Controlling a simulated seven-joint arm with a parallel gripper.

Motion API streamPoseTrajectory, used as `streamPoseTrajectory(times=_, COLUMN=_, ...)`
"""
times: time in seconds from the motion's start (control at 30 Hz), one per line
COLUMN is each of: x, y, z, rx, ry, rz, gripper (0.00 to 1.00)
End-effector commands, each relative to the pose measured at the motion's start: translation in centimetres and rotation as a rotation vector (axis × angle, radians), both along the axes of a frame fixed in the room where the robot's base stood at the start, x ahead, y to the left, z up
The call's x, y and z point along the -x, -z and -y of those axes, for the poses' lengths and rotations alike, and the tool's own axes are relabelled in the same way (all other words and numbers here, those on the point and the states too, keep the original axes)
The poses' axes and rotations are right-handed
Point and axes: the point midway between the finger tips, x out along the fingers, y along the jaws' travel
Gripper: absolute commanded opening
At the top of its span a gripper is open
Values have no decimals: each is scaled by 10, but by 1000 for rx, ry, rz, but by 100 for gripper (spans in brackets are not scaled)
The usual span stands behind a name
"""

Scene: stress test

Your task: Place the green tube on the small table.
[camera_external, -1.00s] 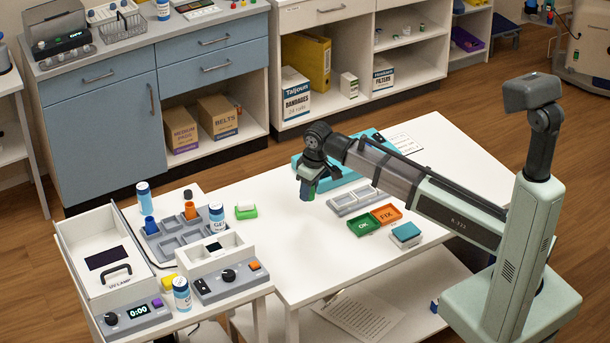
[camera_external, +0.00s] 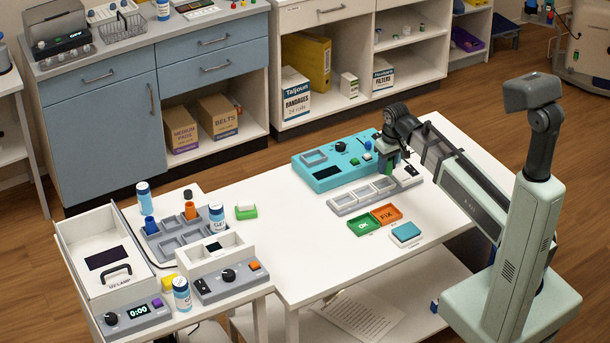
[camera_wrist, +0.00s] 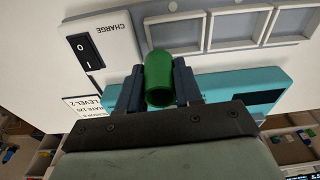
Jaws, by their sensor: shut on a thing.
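A green tube (camera_wrist: 159,80) stands out between my gripper's fingers (camera_wrist: 158,88) in the wrist view. My gripper (camera_external: 388,163) is shut on it. In the external view the gripper is over the large white table, at the right end of the turquoise device (camera_external: 322,178) and close to the grey charging tray (camera_external: 345,205). The gripper largely hides the tube there. The small white table (camera_external: 190,324) stands at the left, beside the large one, with several items on it.
The small table bears a white UV lamp box (camera_external: 78,225), a grey rack (camera_external: 165,245), a white-and-grey unit (camera_external: 228,287) and several blue-capped bottles. Green OK (camera_external: 364,226) and orange FIX (camera_external: 386,214) trays lie on the large table (camera_external: 270,235), whose left part is mostly clear.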

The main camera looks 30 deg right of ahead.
Motion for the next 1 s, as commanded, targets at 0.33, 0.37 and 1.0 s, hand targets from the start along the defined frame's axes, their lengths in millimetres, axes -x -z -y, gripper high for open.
streamPoseTrajectory(times=0.33, x=-1, y=0, z=28, rx=0, ry=44, rz=0, gripper=6)
streamPoseTrajectory(times=0.37, x=-1, y=0, z=28, rx=0, ry=44, rz=0, gripper=6)
streamPoseTrajectory(times=1.0, x=9, y=-18, z=-104, rx=-1, ry=-169, rz=1, gripper=6)
